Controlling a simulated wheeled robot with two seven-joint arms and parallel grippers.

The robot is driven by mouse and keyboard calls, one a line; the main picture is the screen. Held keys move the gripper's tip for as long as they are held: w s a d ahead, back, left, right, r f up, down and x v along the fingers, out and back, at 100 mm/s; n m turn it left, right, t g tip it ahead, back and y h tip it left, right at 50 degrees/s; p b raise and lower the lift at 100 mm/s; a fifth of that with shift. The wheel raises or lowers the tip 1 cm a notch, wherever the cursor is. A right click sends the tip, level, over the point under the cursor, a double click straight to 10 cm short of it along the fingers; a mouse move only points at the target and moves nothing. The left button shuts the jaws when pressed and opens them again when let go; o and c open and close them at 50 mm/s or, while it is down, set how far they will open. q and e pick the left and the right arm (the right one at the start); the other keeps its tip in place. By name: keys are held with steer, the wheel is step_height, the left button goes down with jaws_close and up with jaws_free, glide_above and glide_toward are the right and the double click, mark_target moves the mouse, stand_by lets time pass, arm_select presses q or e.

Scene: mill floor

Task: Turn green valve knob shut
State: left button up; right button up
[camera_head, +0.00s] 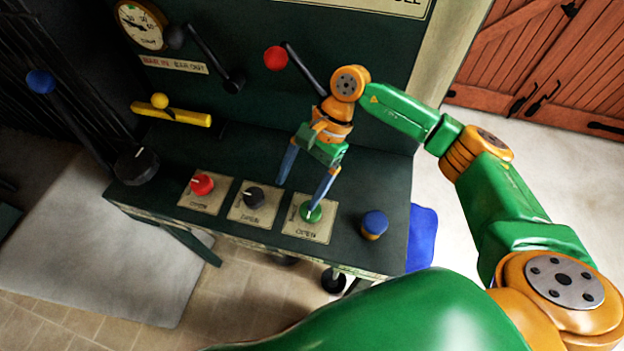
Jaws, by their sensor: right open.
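The green valve knob (311,213) sits on a cream plate (318,233) with lettering that seems to read OPEN, at the right of a row of three knobs on the dark green console (375,175). My right gripper (298,195) is open, its two blue fingers pointing down to the panel. One fingertip overlaps the green knob's upper edge in view; the other ends up and left of it, near the black knob's plate. I cannot tell whether the finger touches the knob. My left gripper is not in view.
A black knob (253,197) and a red knob (201,185) sit on plates to the left. A blue-topped button (375,224) stands to the right. Behind are a red-ball lever (276,58), a yellow bar handle (172,115) and a gauge (141,26). A blue-ball lever (41,81) stands left.

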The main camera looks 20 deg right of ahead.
steer(key=d+h, duration=0.2)
steer(key=d, duration=0.3)
steer(key=x, duration=0.2)
steer(key=p+x, duration=0.1)
steer(key=x, duration=0.1)
steer(key=a+p+x, duration=0.1)
steer(key=x, duration=0.1)
steer(key=shift+s+f, duration=0.1)
steer(key=shift+s, duration=0.25)
steer(key=shift+w+f+n, duration=0.1)
steer(key=shift+f+n, duration=0.2)
steer(key=shift+f, duration=0.05)
steer(key=shift+a+r, duration=0.1)
steer(key=c, duration=1.4)
